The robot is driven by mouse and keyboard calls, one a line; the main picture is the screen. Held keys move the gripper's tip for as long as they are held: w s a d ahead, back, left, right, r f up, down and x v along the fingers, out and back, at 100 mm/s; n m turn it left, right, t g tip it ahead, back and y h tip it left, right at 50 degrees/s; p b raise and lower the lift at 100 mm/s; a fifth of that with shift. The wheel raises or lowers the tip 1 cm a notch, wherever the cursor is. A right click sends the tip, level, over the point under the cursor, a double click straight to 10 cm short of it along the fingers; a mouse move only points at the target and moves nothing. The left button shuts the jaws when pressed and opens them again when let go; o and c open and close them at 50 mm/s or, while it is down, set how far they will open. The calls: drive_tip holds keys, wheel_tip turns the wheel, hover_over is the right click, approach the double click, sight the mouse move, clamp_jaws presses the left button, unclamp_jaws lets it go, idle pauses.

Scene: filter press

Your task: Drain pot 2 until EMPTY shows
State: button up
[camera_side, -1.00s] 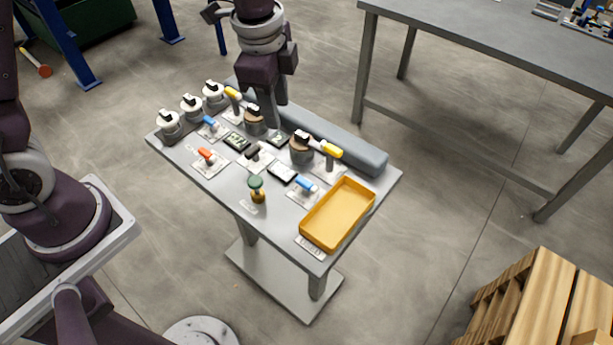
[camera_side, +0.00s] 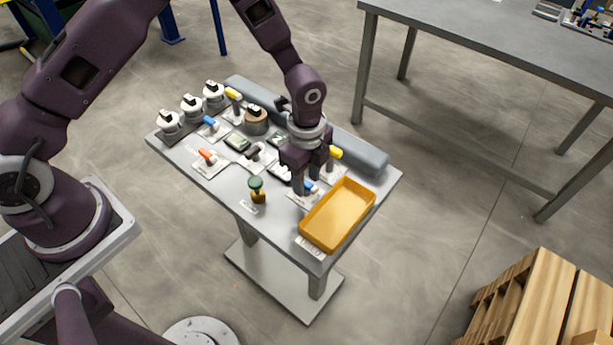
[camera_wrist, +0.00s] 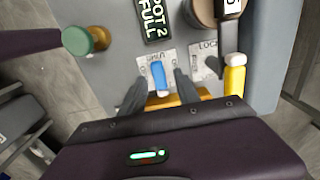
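My gripper (camera_side: 303,186) is low over the right part of the bench, open. In the wrist view its two fingers (camera_wrist: 160,92) stand on either side of a blue lever handle (camera_wrist: 158,77), with gaps showing between. The handle is on a white labelled plate (camera_wrist: 170,54); part of it also shows beside my fingers in the side view (camera_side: 310,187). A display (camera_wrist: 152,20) above it reads POT 2 FULL. A brown round pot (camera_wrist: 201,12) shows partly at the top edge of the wrist view; in the side view my gripper hides it.
A yellow handle (camera_wrist: 235,78) by a LOCK label stands right of my gripper. A green knob (camera_wrist: 80,41) is to the left. A yellow tray (camera_side: 338,215) is close by at the bench's right end. Red (camera_side: 207,155) and other blue (camera_side: 210,121) levers stand farther left.

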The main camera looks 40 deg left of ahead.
clamp_jaws()
drive_tip(key=shift+n, duration=0.3)
drive_tip(key=n, duration=0.8)
drive_tip(key=shift+n, duration=0.3)
drive_tip(key=n, duration=0.4)
drive_tip(key=shift+r, duration=0.1)
drive_tip(key=n, duration=0.4)
drive_tip(key=shift+w+n, duration=0.1)
drive_tip(key=shift+n, duration=0.4)
unclamp_jaws()
